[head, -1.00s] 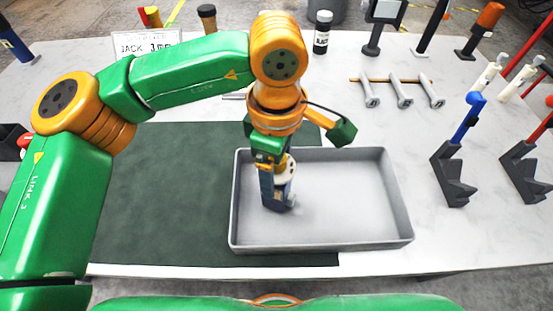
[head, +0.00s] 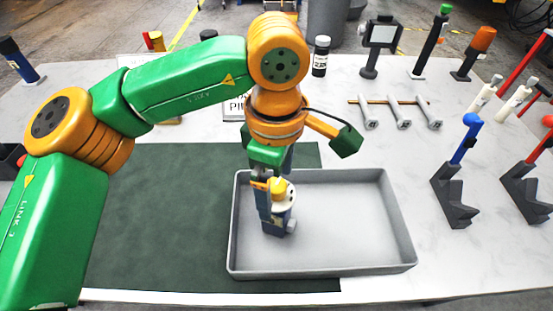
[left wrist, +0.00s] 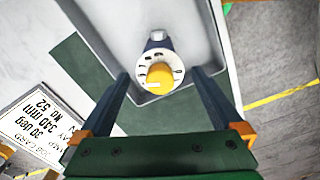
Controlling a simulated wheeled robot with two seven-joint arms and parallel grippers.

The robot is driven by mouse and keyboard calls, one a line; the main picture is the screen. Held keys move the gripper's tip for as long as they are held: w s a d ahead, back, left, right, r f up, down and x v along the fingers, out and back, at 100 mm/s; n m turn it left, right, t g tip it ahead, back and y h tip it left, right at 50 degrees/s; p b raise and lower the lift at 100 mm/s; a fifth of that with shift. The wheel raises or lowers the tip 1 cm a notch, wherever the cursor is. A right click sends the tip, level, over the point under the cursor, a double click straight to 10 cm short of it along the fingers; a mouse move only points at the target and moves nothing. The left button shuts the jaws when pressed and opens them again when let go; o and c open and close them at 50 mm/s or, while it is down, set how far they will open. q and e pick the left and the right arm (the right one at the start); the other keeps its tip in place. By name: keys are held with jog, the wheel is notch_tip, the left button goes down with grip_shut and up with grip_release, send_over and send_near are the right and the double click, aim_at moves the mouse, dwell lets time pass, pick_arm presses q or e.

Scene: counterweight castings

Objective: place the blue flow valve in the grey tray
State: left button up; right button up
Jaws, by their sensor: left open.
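The blue flow valve (head: 280,224) stands upright on the floor of the grey tray (head: 330,271), near its left side. It has a blue body, a white dial and a yellow knob. In the left wrist view the valve (left wrist: 160,75) lies between my two dark fingers, with a gap on each side. My left gripper (head: 268,203) is open over the tray, with its fingers beside the valve. In the left wrist view the left gripper (left wrist: 160,88) is also wide apart. Part of the valve is hidden by a finger in the head view. My right gripper is not in view.
A dark green mat (head: 160,220) lies left of the tray. Grey castings (head: 398,113) on a rod lie behind it. A blue-handled tool in a dark stand (head: 453,196) is to the right. The tray's right half is empty.

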pick_arm(q)
notch_tip(320, 180, up, 9)
jog(key=shift+f+p, duration=0.2)
jog(key=shift+p, duration=0.2)
